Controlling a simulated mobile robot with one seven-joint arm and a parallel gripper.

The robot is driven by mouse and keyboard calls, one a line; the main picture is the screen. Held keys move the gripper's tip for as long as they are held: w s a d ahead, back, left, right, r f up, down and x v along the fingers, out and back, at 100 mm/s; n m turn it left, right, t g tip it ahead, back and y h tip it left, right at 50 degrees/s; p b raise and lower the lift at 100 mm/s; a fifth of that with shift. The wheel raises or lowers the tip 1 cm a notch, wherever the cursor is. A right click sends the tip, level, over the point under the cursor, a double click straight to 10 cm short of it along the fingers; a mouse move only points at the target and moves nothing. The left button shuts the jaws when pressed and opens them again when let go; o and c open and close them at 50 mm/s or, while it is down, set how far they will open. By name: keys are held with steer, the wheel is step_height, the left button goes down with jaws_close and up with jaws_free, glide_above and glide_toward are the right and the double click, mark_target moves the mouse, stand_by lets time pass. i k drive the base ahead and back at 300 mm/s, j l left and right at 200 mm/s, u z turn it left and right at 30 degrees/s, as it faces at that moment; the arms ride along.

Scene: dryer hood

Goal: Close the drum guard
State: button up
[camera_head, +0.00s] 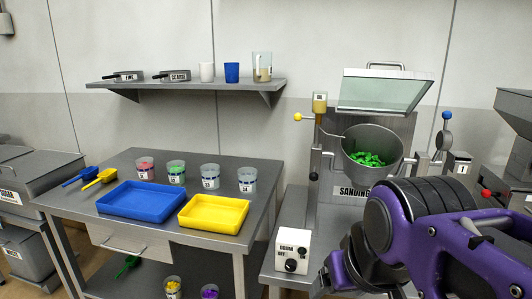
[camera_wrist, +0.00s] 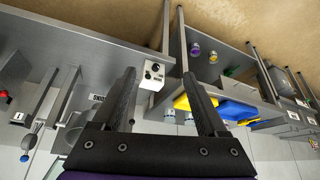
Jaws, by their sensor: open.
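The drum guard (camera_head: 383,91) is a clear, grey-framed panel with a bar handle (camera_head: 386,65) on its upper edge. It stands raised and tilted back above the steel drum (camera_head: 366,148). The drum's mouth is uncovered and shows green pieces (camera_head: 368,160) inside. My gripper (camera_wrist: 158,75) is open and empty in the wrist view, its two dark fingers spread apart. That view is turned upside down, and I cannot make out the guard in it. In the head view my purple arm crosses the lower right in front of the machine, below the drum, and the fingers are not clearly visible.
A white control box (camera_head: 292,250) with a black knob stands left of the machine; it also shows between my fingers in the wrist view (camera_wrist: 152,75). A yellow-knobbed lever (camera_head: 299,117) and blue-knobbed lever (camera_head: 446,116) flank the drum. A table with a blue tray (camera_head: 142,200) and yellow tray (camera_head: 214,213) stands left.

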mark_target(367, 72)
steer(key=i+l, duration=0.15)
steer(key=l, duration=0.2)
steer(key=i+l+z, duration=0.15)
steer(key=l, duration=0.25)
steer(key=i+l, duration=0.2)
steer(key=l, duration=0.15)
steer(key=i+l+z, duration=0.15)
steer(key=l, duration=0.2)
